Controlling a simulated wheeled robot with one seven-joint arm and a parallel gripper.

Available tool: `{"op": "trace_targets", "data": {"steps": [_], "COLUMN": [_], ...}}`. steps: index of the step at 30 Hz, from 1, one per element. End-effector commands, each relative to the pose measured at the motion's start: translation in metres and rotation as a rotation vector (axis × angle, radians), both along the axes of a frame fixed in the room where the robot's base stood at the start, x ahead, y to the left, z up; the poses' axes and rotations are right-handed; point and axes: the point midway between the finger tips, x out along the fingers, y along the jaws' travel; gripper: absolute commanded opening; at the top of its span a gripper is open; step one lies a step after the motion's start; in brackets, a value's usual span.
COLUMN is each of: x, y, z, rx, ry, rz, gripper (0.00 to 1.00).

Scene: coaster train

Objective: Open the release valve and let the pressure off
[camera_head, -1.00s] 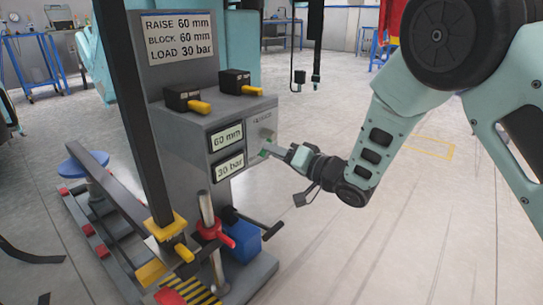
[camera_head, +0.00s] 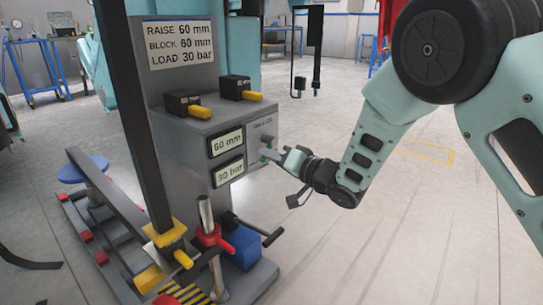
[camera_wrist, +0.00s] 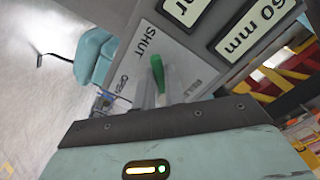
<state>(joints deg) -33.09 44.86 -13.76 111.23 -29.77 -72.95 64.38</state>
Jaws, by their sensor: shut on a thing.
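The release valve has a green handle (camera_wrist: 158,78) on a grey plate (camera_wrist: 178,50) marked SHUT, OPEN and what looks like RELEASE. In the wrist view the handle stands between my two fingers, its far end towards the word SHUT; its exact turn is hard to tell. My gripper (camera_wrist: 160,96) is shut on this handle. In the head view my gripper (camera_head: 272,156) reaches the plate (camera_head: 262,134) from the right, and only a bit of green shows at the fingertips. Displays beside the plate read 60 mm (camera_head: 227,143) and 30 bar (camera_head: 229,171).
Two black boxes with yellow levers (camera_head: 239,87) sit on the press ledge. A sign (camera_head: 181,43) reads RAISE 60 mm, BLOCK 60 mm, LOAD 30 bar. Below are a red-collared post (camera_head: 207,236) and a blue box (camera_head: 243,246).

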Motion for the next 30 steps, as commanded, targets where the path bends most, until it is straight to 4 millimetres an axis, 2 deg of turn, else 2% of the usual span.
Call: {"op": "trace_targets", "data": {"steps": [11, 30], "x": [0.005, 0.021], "y": [-0.005, -0.017], "z": [-0.004, -0.011], "rx": [-0.131, -0.506], "ry": [-0.169, -0.647], "rz": [-0.001, -0.001], "gripper": [0.0, 0.0]}}
